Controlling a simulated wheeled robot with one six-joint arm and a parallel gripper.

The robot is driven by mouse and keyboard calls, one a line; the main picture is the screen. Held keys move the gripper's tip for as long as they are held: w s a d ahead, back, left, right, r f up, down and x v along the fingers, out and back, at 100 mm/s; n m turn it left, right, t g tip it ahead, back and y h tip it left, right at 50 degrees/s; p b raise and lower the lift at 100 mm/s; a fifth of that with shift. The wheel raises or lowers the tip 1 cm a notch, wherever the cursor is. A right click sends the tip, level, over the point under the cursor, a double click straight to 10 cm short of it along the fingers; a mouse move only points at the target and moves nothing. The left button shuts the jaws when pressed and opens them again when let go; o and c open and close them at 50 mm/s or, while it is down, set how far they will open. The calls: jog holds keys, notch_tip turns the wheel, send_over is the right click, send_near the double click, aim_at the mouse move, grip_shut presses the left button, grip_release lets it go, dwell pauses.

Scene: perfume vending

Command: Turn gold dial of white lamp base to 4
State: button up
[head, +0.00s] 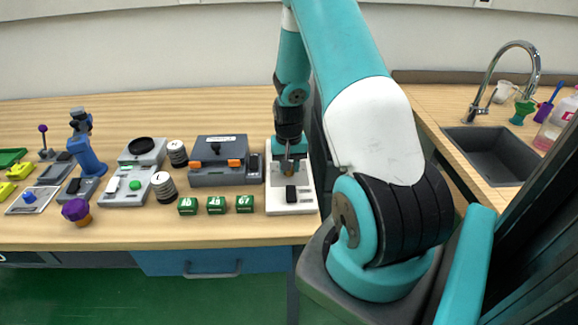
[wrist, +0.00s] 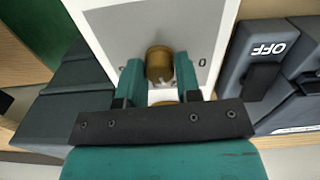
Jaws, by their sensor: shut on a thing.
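The white lamp base (head: 300,207) stands near the front edge of the table, with a black switch (head: 291,194) on its near part. It also shows in the wrist view (wrist: 105,22), with a grey face plate and a printed 0 to the right of the dial. The gold dial (wrist: 159,62) sits between the teal fingers of my gripper (wrist: 158,80), which is shut on it. In the head view my gripper (head: 289,163) points down at the lamp base and partly covers the dial (head: 289,173). The dial's pointer setting cannot be read.
A dark grey box with orange latches (head: 225,165) stands close left of the lamp base. Green number blocks (head: 216,204) and black-and-white cylinders (head: 164,187) stand farther left. A sink (head: 490,155) is at the right. The wrist view shows an OFF label (wrist: 269,48) on a grey device.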

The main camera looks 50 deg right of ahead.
jog(key=m, duration=0.5)
jog(key=shift+m, duration=0.3)
jog(key=m, duration=0.5)
jog(key=shift+b, duration=0.35)
jog(key=shift+m, duration=0.3)
jog(key=o, duration=0.9)
notch_tip(320, 180, up, 18)
jog(key=shift+f+b, duration=0.25)
jog(key=shift+b, duration=0.45)
